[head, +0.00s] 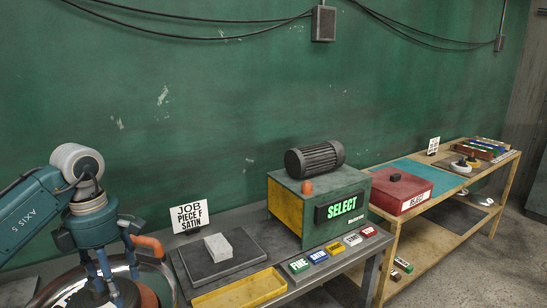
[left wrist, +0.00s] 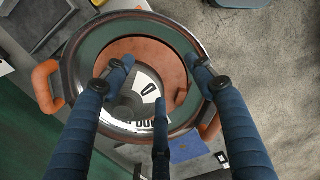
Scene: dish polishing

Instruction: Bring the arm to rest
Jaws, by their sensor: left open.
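My left gripper (head: 105,280) comes in from the left and points down over a large round metal dish (head: 165,285) with orange handles. In the left wrist view the gripper (left wrist: 158,88) has its fingers spread apart with nothing between them. The dish (left wrist: 80,110) lies below, with a green ring (left wrist: 95,55), an orange-brown ring (left wrist: 150,48) and a pale lettered centre (left wrist: 148,83) partly hidden by the fingers. Whether the fingertips touch the dish cannot be told. My right gripper is not in view.
A sign (head: 188,216) reads "JOB PIECE F SATIN". A pale block (head: 218,247) lies on a dark slab (head: 205,265) behind a yellow tray (head: 240,291). A machine (head: 285,208) shows "SELECT", with several coloured buttons (head: 319,256) in front. A red box (head: 403,188) stands farther right.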

